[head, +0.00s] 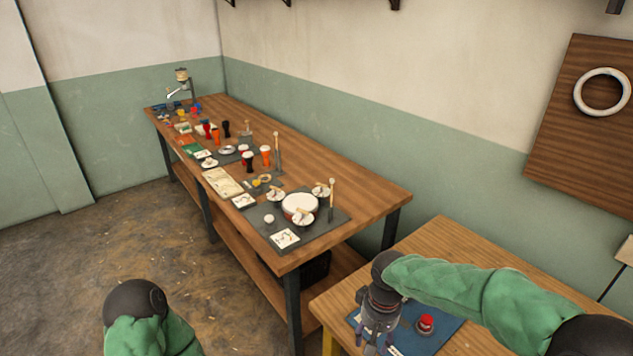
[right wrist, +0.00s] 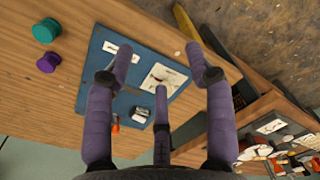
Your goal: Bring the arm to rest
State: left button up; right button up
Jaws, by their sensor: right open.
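My right arm, in a green sleeve, comes in from the right in the head view. Its gripper (head: 377,325) points down over the blue mat (head: 440,335) on the near table. In the right wrist view the purple fingers of this gripper (right wrist: 160,62) are spread apart with nothing between them. Below them the blue mat (right wrist: 100,75) shows, apart from the fingers. Of my left arm, only a dark joint and green sleeve show at the bottom left of the head view; its gripper is out of view.
A red-topped piece (head: 425,323) sits on the mat. White cards (right wrist: 160,78) lie there too. A green spool (right wrist: 46,31) and a purple spool (right wrist: 48,62) stand beside it. The long workbench (head: 375,195) holds several goblet drums and a round drum (head: 299,205). Floor at left is clear.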

jog(key=s+a+f+m+y, duration=0.1)
jog(key=s+a+f+y, duration=0.1)
jog(key=f, duration=0.7)
jog(key=s+a+f+y, duration=0.1)
jog(key=s+a+f, duration=0.15)
jog(key=f, duration=0.65)
pick_arm(q)
jog(key=shift+w, duration=0.2)
pick_arm(e)
jog(key=s+d+f+m, duration=0.1)
jog(key=s+f+m, duration=0.2)
jog(key=s+f, duration=0.8)
jog(key=shift+s+f+m+y, duration=0.2)
jog(key=shift+s+m+y, duration=0.1)
